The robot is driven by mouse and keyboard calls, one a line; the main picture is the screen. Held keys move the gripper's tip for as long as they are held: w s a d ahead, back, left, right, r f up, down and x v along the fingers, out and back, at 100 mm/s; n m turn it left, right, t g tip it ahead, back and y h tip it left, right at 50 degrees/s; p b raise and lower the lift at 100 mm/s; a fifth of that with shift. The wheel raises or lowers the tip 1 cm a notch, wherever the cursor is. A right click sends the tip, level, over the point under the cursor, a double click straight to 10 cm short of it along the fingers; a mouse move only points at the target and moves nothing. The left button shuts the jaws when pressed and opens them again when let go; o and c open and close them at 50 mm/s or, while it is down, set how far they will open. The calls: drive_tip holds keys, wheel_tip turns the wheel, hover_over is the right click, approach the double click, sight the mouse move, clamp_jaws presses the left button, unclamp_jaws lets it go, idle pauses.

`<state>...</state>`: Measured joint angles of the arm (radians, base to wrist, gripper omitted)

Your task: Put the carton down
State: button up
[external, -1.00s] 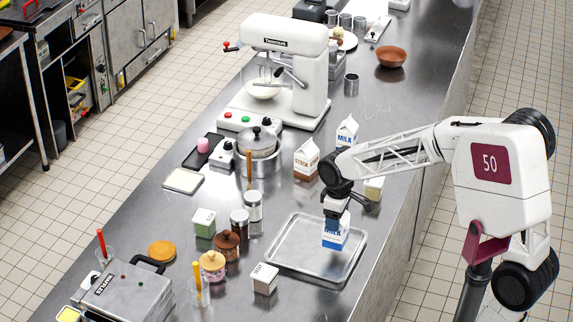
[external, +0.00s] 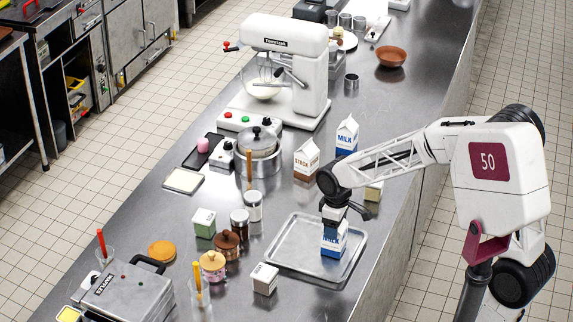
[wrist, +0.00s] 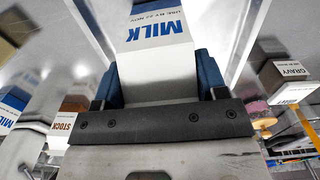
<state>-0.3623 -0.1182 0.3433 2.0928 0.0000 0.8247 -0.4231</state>
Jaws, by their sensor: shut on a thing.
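A blue and white milk carton (external: 334,243) is upright at the right part of the metal tray (external: 283,268). My gripper (external: 334,218) points down over the carton and is shut on its upper part. In the wrist view the carton (wrist: 158,75) sits between the two blue fingers of my gripper (wrist: 160,82). The carton's base is at or very near the tray floor; I cannot tell whether it touches.
A second milk carton (external: 347,137) and a stock carton (external: 306,159) stand behind the tray. A gravy carton (external: 264,279) stands by the tray's front left corner. Jars (external: 226,245) stand to the left. The tray's left part is clear.

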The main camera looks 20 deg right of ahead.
drive_tip(key=shift+f, duration=0.15)
drive_tip(key=o, duration=1.3)
drive_tip(key=shift+c, duration=0.2)
wheel_tip(320, 180, up, 12)
drive_tip(key=shift+r, duration=0.15)
drive_tip(key=shift+d, duration=0.1)
idle(0.3)
drive_tip(key=s+d+m+t, duration=0.2)
drive_tip(key=s+d+m, duration=0.7)
drive_tip(key=s+d, duration=1.1)
drive_tip(key=s, duration=0.4)
drive_tip(key=shift+d+r+t, duration=0.3)
drive_tip(key=shift+o, duration=0.4)
drive_tip(key=shift+s, duration=0.1)
